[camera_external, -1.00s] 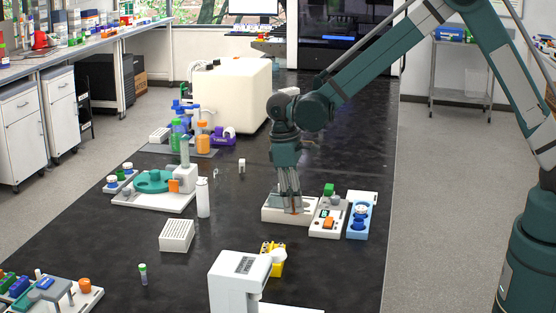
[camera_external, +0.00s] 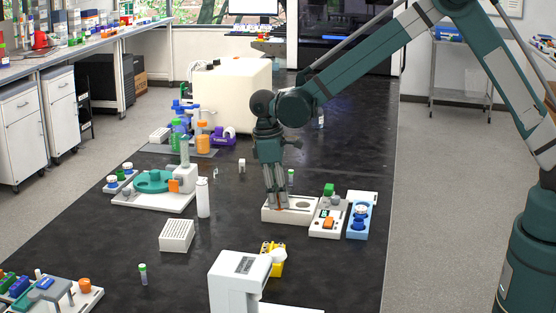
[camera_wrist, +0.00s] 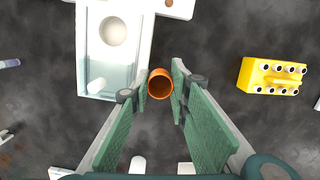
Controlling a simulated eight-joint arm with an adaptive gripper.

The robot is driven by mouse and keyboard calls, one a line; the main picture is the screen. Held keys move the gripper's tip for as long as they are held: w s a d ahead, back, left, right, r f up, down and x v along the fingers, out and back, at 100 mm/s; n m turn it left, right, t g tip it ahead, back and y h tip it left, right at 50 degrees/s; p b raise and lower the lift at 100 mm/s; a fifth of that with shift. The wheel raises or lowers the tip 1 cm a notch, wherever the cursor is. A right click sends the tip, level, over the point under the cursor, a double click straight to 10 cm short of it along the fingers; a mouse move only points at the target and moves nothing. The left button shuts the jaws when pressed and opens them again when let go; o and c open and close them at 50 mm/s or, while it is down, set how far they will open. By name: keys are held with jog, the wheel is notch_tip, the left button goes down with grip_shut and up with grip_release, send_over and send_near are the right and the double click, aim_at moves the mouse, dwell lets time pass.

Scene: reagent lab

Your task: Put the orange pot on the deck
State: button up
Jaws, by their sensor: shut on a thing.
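The orange pot (camera_wrist: 160,84) is a small open-topped cup between the fingertips of my gripper (camera_wrist: 160,80) in the wrist view. My gripper is shut on it. A white deck-like tray (camera_wrist: 86,55) with a round recess lies left of the pot in the wrist view; I take it as the deck. In the external view my gripper (camera_external: 277,207) points down at the left part of this tray (camera_external: 290,218), with the round recess showing to its right. The pot is mostly hidden there by the fingers. I cannot tell its height above the surface.
A white unit with green and orange pieces (camera_external: 327,230) and a blue unit (camera_external: 361,222) stand right of the tray. A yellow block (camera_external: 274,265) is in front; it also shows in the wrist view (camera_wrist: 262,76).

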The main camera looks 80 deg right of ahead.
jog(key=w+a+r+n+h+p, duration=0.15)
jog(key=w+n, duration=0.25)
jog(key=w, duration=0.8)
jog(key=w+a+r+n, duration=0.25)
jog(key=w+n, duration=0.25)
jog(key=w, duration=0.7)
jog(key=w+a+n+t, duration=0.1)
jog(key=w+a+n, duration=0.2)
jog(key=w+n, duration=0.3)
jog(key=w+a+n+t, duration=0.1)
jog(key=w+a+n, duration=0.2)
jog(key=w+n, duration=0.3)
jog(key=w+a+n+t+y, duration=0.1)
jog(key=w+a+n, duration=0.2)
jog(key=w+n, duration=0.4)
jog(key=shift+f+n, duration=0.25)
jog(key=shift+n, duration=0.75)
jog(key=shift+a, duration=0.15)
jog(key=shift+b, duration=0.3)
jog(key=shift+f+b, duration=0.75)
jog(key=shift+f, duration=2.35)
jog(key=shift+f, duration=1.9)
